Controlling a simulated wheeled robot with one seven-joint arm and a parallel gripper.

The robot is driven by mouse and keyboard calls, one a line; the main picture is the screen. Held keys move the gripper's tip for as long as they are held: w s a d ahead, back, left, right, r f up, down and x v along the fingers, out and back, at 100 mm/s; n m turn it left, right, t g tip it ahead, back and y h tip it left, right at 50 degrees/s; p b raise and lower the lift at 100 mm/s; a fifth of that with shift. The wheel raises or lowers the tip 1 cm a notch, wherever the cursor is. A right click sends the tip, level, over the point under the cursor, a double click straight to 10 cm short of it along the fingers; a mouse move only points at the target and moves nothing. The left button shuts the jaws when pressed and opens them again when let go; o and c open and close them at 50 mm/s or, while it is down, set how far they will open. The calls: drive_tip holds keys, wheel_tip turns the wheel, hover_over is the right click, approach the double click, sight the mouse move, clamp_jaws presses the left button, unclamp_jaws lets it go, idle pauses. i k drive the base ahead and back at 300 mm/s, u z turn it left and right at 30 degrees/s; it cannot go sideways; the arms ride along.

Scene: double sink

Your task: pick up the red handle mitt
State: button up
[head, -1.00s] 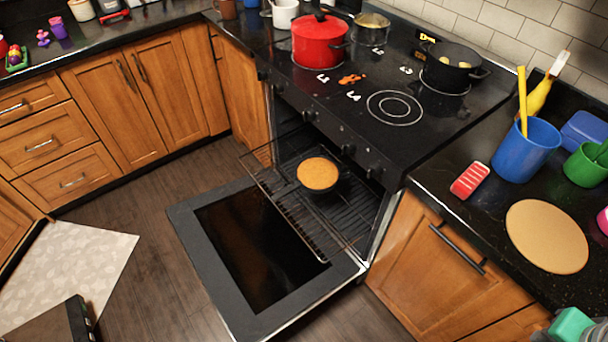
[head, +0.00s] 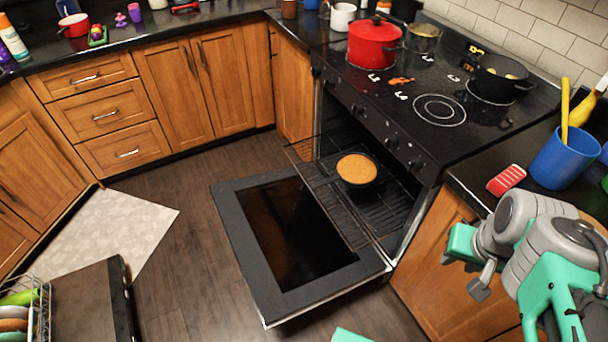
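The red handle mitt (head: 506,180) is a small red piece with pale stripes. It lies on the dark counter right of the stove, just left of the blue cup. My arm's grey and green parts reach in at the lower right, in front of the counter. The end of the arm (head: 472,262) appears below and left of the mitt in the picture, apart from it. I cannot make out clear fingertips or whether they are open or shut. Nothing is seen held.
The oven door (head: 290,236) hangs open, with a round pan of food (head: 357,169) on the pulled-out rack. A blue cup (head: 563,158) with utensils stands beside the mitt. A red pot (head: 374,44) and a black pan (head: 497,78) sit on the stove.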

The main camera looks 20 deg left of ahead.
sight(507, 180)
drive_tip(key=u, duration=0.6)
drive_tip(key=i, duration=0.5)
drive_tip(key=u, duration=1.65)
drive_tip(key=k, duration=0.45)
drive_tip(key=z, duration=0.25)
